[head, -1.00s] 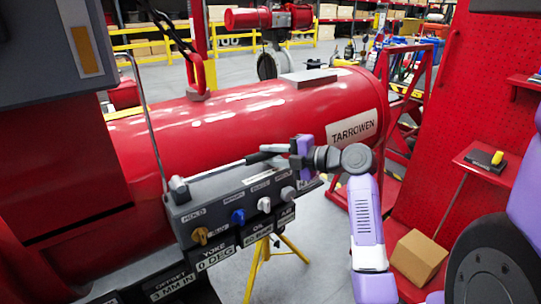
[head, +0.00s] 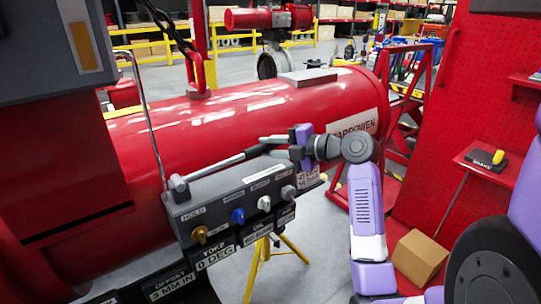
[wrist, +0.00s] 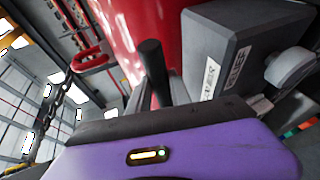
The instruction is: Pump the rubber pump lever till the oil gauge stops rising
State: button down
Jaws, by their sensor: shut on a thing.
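The pump lever is a thin metal rod (head: 212,168) with a black rubber grip (head: 257,150). It rises to the right from the left end of a grey control box (head: 215,200). My gripper (head: 275,146) is shut on the grip near its free end, above the box. In the wrist view the dark grip (wrist: 152,62) stands up beyond my gripper (wrist: 160,98), whose purple body hides the contact. The oil gauge (head: 258,233) is a small dark plate on the front of the box; its reading is too small to make out.
A large red cylinder marked TARROWEN (head: 230,110) lies behind the box. Coloured knobs (head: 238,215) line the box front, with a yoke plate (head: 215,256) below. A yellow tripod (head: 258,268) stands under it.

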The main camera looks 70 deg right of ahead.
jog(key=r+n, duration=0.1)
jog(key=r, duration=0.2)
jog(key=a+r+n+g+h, duration=0.1)
jog(key=r, duration=0.2)
jog(key=w+a+r+n, duration=0.1)
jog(key=r, duration=0.2)
jog(key=shift+w+r+g+h, duration=0.1)
jog(key=shift+r+g+h, duration=0.2)
jog(key=shift+g, duration=0.1)
jog(key=c, duration=1.5)
grip_release()
jog(key=shift+o, duration=0.2)
jog(key=v, duration=0.8)
jog(key=shift+b, duration=0.35)
jog(key=shift+w+f, duration=0.1)
